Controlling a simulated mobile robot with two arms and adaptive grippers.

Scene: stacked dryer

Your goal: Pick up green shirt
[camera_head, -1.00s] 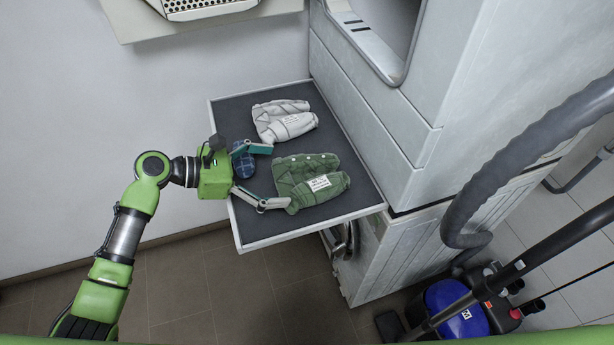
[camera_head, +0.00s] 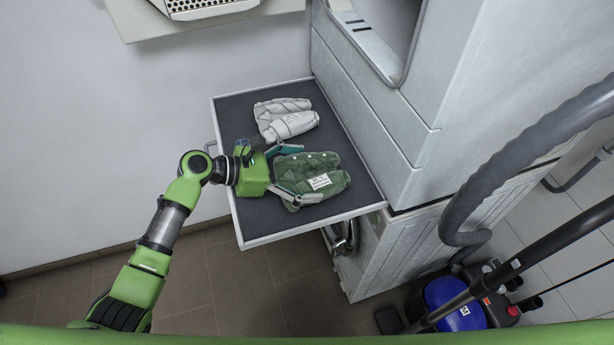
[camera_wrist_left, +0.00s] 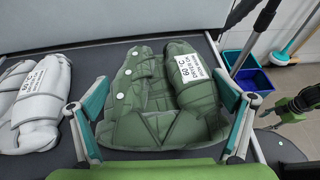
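The green shirt (camera_head: 309,176) lies folded with a white label on the dark pull-out shelf (camera_head: 240,112) between the stacked machines. My left gripper (camera_head: 296,173) is open, with its fingers on either side of the shirt's near part. The left wrist view shows the shirt (camera_wrist_left: 160,100) between the two spread fingers (camera_wrist_left: 163,120), which stand at its left and right sides. I cannot tell whether they touch the cloth.
A folded white shirt (camera_head: 286,119) lies behind the green one on the shelf. The dryer's grey body (camera_head: 350,100) rises to the right. A dark hose (camera_head: 480,190) and a blue vacuum cleaner (camera_head: 452,303) stand at right.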

